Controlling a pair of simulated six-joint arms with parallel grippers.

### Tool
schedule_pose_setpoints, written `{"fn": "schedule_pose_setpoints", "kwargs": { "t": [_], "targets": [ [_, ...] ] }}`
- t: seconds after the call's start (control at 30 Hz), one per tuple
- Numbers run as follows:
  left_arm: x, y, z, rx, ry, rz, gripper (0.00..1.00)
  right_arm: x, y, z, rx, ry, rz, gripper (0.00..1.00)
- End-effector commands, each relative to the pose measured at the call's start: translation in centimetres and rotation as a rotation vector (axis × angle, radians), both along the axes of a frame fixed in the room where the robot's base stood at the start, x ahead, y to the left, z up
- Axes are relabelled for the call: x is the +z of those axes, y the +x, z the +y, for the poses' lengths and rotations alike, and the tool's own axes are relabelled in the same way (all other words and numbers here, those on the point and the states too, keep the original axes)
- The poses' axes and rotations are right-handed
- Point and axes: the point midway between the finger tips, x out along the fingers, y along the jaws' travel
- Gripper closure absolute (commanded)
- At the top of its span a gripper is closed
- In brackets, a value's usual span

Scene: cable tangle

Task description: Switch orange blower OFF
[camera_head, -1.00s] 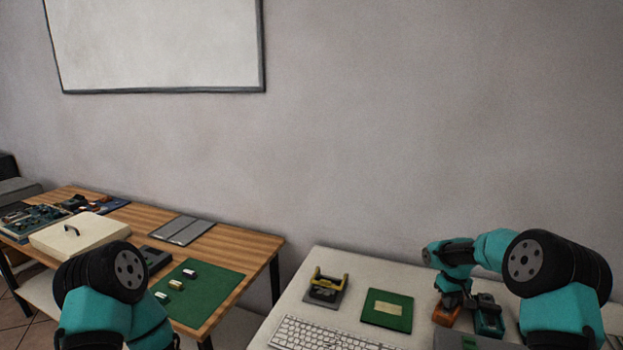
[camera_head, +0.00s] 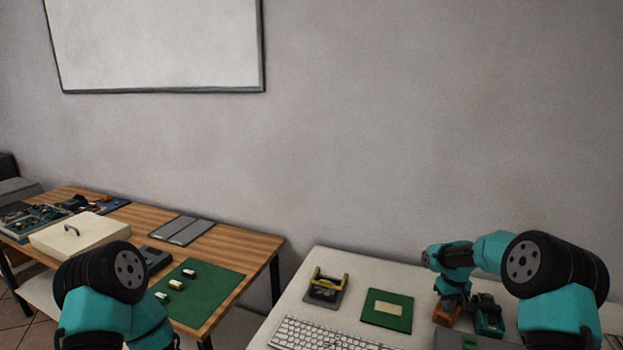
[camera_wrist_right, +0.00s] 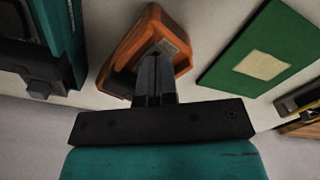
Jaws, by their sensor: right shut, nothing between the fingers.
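The orange blower (camera_head: 445,313) stands on the white table at the right, partly hidden by my right arm. In the right wrist view the orange blower (camera_wrist_right: 148,45) is a wedge-shaped orange housing with a grey panel on its face. My right gripper (camera_wrist_right: 155,62) is shut and empty, with its fingertips over the grey panel. I cannot tell whether the tips touch it. In the head view my right gripper (camera_head: 453,298) is small and pointed down over the blower. The switch itself is hidden or too small to tell. My left gripper is out of view; only my left arm shows.
A teal device (camera_head: 489,318) stands close to the right of the blower. A green board (camera_head: 387,310), a yellow-handled item (camera_head: 327,287) and a keyboard (camera_head: 325,335) lie to the left. A wooden table (camera_head: 235,243) stands further left. White tabletop (camera_head: 352,270) is free behind the board.

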Motion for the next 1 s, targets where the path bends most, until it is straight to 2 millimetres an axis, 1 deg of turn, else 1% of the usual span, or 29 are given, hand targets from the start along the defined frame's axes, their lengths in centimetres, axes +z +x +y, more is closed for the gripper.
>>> {"fn": "schedule_pose_setpoints", "kwargs": {
  "t": [0.13,0.27,1.0],
  "targets": [
    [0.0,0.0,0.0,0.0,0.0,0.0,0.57,-0.1,0.0,0.0,0.0,0.001,0.002,1.0],
    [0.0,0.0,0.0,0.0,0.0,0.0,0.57,0.4,0.0,0.0,0.0,0.0,0.001,1.0],
    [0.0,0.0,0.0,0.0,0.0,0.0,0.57,5.1,0.0,0.0,0.0,0.0,0.0,1.0]
  ]
}}
